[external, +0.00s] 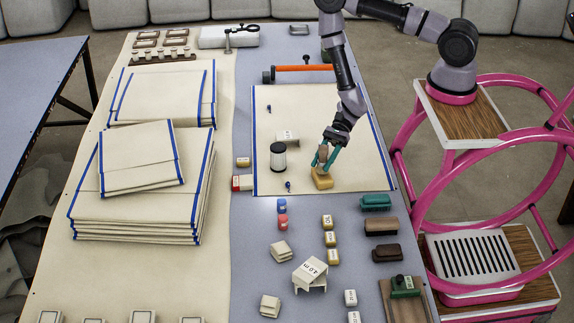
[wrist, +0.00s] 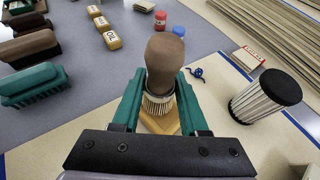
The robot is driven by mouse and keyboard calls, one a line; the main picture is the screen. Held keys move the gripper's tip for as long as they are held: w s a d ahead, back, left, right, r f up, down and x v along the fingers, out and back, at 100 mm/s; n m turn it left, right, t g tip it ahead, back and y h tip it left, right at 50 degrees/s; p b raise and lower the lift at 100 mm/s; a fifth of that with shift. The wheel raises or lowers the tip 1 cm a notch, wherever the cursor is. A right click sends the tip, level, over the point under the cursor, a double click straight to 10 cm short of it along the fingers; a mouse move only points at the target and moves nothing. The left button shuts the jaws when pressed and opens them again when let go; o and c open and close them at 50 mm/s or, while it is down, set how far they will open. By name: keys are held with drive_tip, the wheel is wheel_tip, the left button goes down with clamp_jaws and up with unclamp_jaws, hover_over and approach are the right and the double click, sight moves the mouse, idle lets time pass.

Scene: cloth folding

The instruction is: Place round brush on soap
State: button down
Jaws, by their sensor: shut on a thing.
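The round brush (wrist: 165,62) has a brown rounded handle and pale bristles pointing down. My gripper (external: 324,156) is shut on it, with teal fingers on both sides; the fingers also show in the wrist view (wrist: 160,105). The soap (external: 321,178) is a tan-yellow block on the cream cloth. The brush is upright directly over the soap in the external view. In the wrist view the soap (wrist: 160,124) shows in part under the bristles. Bristles and soap look touching or very close; I cannot tell which.
A black-and-white ribbed cylinder (external: 278,157) stands left of the soap on the cloth (external: 300,105). A teal brush (external: 375,201) and brown brushes (external: 381,226) lie to the front right. Red and blue spools (external: 282,213) and several yellow blocks (external: 329,238) stand in front.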

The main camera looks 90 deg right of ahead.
drive_tip(key=shift+f, duration=0.4)
drive_tip(key=shift+f, duration=0.1)
drive_tip(key=shift+c, duration=2.2)
unclamp_jaws()
drive_tip(key=v, duration=1.2)
